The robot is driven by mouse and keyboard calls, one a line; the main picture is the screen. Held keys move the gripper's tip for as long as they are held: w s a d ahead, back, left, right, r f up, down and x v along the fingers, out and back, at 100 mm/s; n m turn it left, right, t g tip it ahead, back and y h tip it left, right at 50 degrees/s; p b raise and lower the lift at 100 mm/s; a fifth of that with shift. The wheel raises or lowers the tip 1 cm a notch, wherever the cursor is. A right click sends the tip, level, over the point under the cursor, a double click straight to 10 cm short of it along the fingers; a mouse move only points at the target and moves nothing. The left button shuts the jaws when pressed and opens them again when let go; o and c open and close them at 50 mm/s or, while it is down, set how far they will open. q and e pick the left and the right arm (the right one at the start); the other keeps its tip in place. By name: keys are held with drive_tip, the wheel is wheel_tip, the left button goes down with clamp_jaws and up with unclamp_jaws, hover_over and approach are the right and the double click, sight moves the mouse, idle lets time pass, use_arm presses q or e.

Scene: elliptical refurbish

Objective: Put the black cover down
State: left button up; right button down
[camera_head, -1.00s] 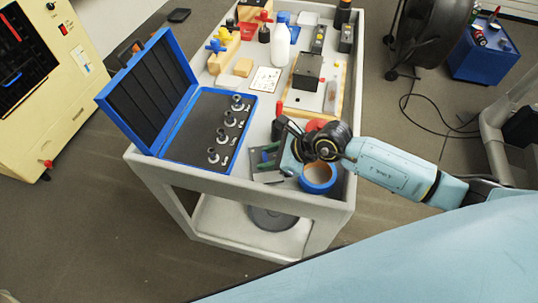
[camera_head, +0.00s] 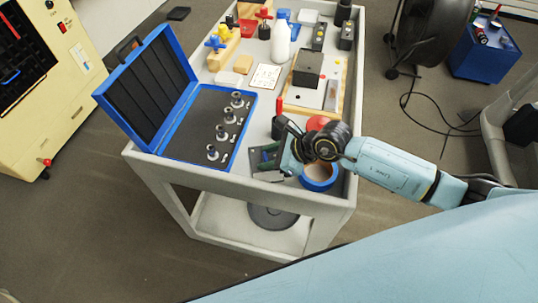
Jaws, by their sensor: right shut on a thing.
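My right gripper (camera_head: 284,158) reaches in from the right over the near right corner of the cart. It is shut at a dark, flat piece, which I take for the black cover (camera_head: 263,160). The piece is small and partly hidden by the gripper, so its outline and whether it touches the cart top cannot be told. A blue ring-shaped roll (camera_head: 319,184) is just below and right of the gripper. My left gripper is not in view.
The grey cart (camera_head: 345,214) holds an open blue case (camera_head: 252,105) with several metal parts at left. A black block (camera_head: 307,66) sits on a yellow-framed board farther back. A white bottle (camera_head: 281,46) and a dark red-topped tool (camera_head: 279,123) stand nearby.

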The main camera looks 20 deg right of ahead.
drive_tip(key=shift+f, duration=0.15)
drive_tip(key=c, duration=0.8)
unclamp_jaws()
drive_tip(key=shift+c, duration=0.2)
drive_tip(key=p+v, duration=0.1)
drive_tip(key=v, duration=1.2)
drive_tip(key=shift+s, duration=0.15)
drive_tip(key=shift+d, duration=0.1)
